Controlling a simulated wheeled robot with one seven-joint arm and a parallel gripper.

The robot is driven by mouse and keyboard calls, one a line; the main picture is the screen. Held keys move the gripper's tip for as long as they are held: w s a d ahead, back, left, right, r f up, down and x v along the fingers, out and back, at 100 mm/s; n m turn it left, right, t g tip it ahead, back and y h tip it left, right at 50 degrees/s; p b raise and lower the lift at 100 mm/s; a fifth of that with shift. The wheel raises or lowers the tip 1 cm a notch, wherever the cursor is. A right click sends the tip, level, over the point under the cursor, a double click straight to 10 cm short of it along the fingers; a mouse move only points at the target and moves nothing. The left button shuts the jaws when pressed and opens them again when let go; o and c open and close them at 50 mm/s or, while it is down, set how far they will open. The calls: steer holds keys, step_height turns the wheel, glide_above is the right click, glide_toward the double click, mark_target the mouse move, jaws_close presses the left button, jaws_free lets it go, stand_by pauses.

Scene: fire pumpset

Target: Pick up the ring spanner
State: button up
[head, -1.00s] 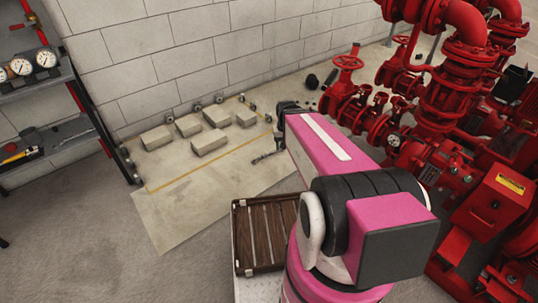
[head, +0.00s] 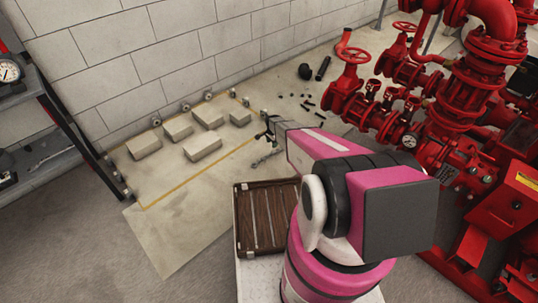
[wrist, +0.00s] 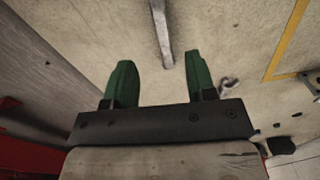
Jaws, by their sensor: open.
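A grey metal tool (head: 267,156), which looks like the ring spanner, lies on the pale concrete slab just below my gripper in the head view. My gripper (head: 269,129) shows small and dark at the far end of my pink arm. In the wrist view the green fingers of my gripper (wrist: 159,72) are wide apart with nothing between them. A grey metal bar (wrist: 161,32), likely the spanner's shaft, lies on the slab ahead of the gap; its far end is cut off by the frame. I cannot see a ring end clearly.
Several concrete blocks (head: 202,147) stand on the slab to the left. Red pumps and pipes (head: 400,120) fill the right. A brown slatted tray (head: 265,225) sits nearer me. A small metal piece (wrist: 228,87) lies right of the fingers. Loose dark bits (head: 306,103) lie beyond.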

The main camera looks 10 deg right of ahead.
mark_target(272, 153)
step_height(272, 153, down, 10)
steer(key=shift+w+d+f, duration=0.1)
steer(key=shift+w+f, duration=0.05)
steer(key=shift+f, duration=0.1)
stand_by(0.4)
steer(key=shift+c, duration=0.3)
steer(key=shift+r, duration=0.1)
jaws_close()
